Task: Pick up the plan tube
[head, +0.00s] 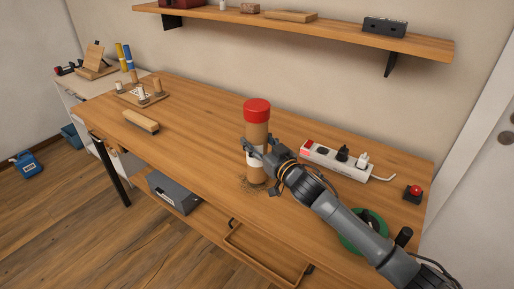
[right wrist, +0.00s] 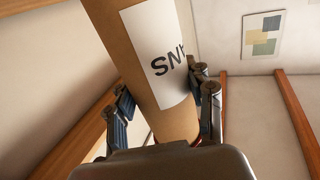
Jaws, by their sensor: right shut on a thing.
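The plan tube (head: 257,128) is a brown cardboard cylinder with a red cap and a white label. It stands upright over the middle of the wooden table, its lower end near a dark scribbled patch. I cannot tell whether its bottom touches the table. My right gripper (head: 255,150) is shut around the tube's middle at the label. In the right wrist view the tube (right wrist: 135,55) runs between the two fingers of the right gripper (right wrist: 160,110), its label showing dark letters. The fingers' far contact is partly hidden by the tube. My left gripper is not in view.
A power strip (head: 335,160) with plugs, a red button box (head: 413,193) and a green ring-shaped thing (head: 350,243) lie to the right. A brush-like block (head: 141,122) and a pegged board (head: 139,97) are at left. A shelf (head: 300,27) hangs above. The table between is clear.

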